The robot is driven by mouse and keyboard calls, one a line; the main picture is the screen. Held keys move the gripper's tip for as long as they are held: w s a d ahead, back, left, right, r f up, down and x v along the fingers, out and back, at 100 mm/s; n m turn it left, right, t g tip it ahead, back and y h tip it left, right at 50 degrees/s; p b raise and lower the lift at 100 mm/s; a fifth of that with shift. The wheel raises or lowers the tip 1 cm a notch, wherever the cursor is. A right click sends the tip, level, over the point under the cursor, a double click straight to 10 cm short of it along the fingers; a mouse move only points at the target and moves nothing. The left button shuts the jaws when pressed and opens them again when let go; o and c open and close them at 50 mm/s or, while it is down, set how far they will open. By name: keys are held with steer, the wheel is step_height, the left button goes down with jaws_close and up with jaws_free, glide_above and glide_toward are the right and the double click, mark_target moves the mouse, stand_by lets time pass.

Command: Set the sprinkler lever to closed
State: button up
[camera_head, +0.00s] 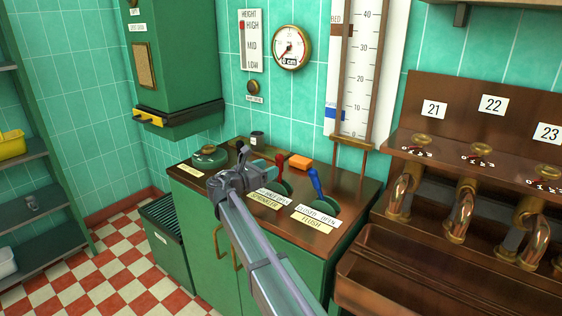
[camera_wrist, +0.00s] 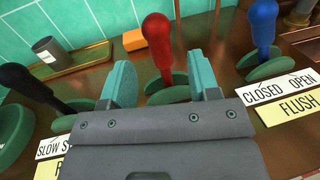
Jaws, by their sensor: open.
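The red-knobbed lever (camera_head: 280,162) rises from a green round base on the wooden counter top, behind the SPRINKLER plate (camera_head: 264,202). In the head view it leans slightly left. My gripper (camera_head: 268,166) is open close to it, with its body partly covering that area. In the wrist view the red lever (camera_wrist: 160,45) stands between the two teal fingers of my gripper (camera_wrist: 162,72), with a visible gap on each side. My gripper body hides the sprinkler plate there, and the position plate above it is only partly readable in the head view.
A blue lever (camera_head: 316,182) stands right of the red one, behind the FLUSH plate (camera_head: 312,222). A black lever (camera_wrist: 25,85) is on the left. Copper taps (camera_head: 400,195) stand to the right.

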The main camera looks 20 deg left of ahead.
steer(key=x, duration=0.7)
steer(key=shift+w+d, duration=0.15)
steer(key=shift+w, duration=0.2)
steer(key=shift+c, duration=0.2)
jaws_close()
